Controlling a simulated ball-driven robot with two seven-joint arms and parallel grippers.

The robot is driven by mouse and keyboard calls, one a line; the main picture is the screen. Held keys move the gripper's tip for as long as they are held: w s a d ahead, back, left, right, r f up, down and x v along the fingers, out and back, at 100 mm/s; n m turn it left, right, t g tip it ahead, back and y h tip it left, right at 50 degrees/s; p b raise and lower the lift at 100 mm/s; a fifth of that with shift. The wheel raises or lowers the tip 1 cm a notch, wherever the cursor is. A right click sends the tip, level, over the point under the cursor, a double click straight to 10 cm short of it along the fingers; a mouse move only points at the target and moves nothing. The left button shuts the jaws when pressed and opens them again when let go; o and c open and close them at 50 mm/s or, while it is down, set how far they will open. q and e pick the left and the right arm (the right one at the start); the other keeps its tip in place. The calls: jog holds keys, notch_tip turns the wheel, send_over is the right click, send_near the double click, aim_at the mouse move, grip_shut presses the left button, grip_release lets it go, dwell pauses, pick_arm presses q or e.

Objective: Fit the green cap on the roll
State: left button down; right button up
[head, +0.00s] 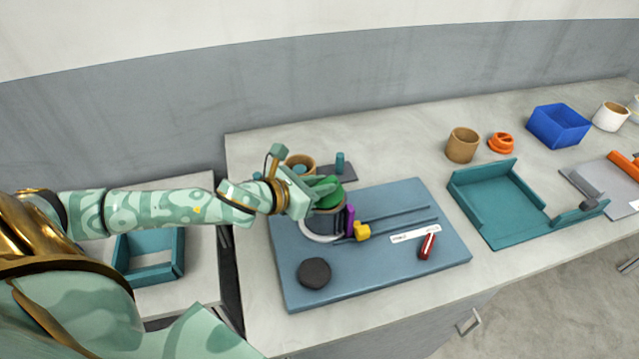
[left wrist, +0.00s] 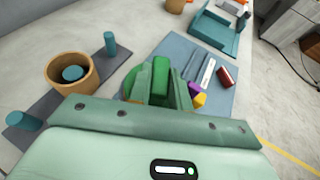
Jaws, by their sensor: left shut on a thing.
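My left gripper (head: 316,193) is shut on the green cap (head: 328,184), above the back left part of the blue-grey board (head: 400,262). In the left wrist view the cap's upright green grip (left wrist: 161,70) stands between the fingers, and part of its round green disc (left wrist: 132,84) shows to the left. Just below the cap in the head view is a dark brownish round body (head: 331,209), likely the roll, mostly hidden by the gripper. I cannot tell whether the cap touches it or is seated. My right gripper is not in view.
A white curved piece (head: 318,236), purple block (head: 350,218), yellow block (head: 362,231), dark disc (head: 314,273) and red piece (head: 427,245) are on the board. Behind it stands a tan cup (left wrist: 72,72) on a dark plate with teal pegs. A teal tray (head: 498,205) stands right.

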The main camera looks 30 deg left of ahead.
pick_arm(q)
jog(key=shift+f, duration=0.5)
jog(key=c, duration=1.6)
grip_release()
jog(key=shift+o, duration=0.2)
jog(key=p+v, duration=0.6)
jog(key=v, duration=0.5)
jog(key=shift+p, duration=0.4)
jog(key=shift+s, duration=0.1)
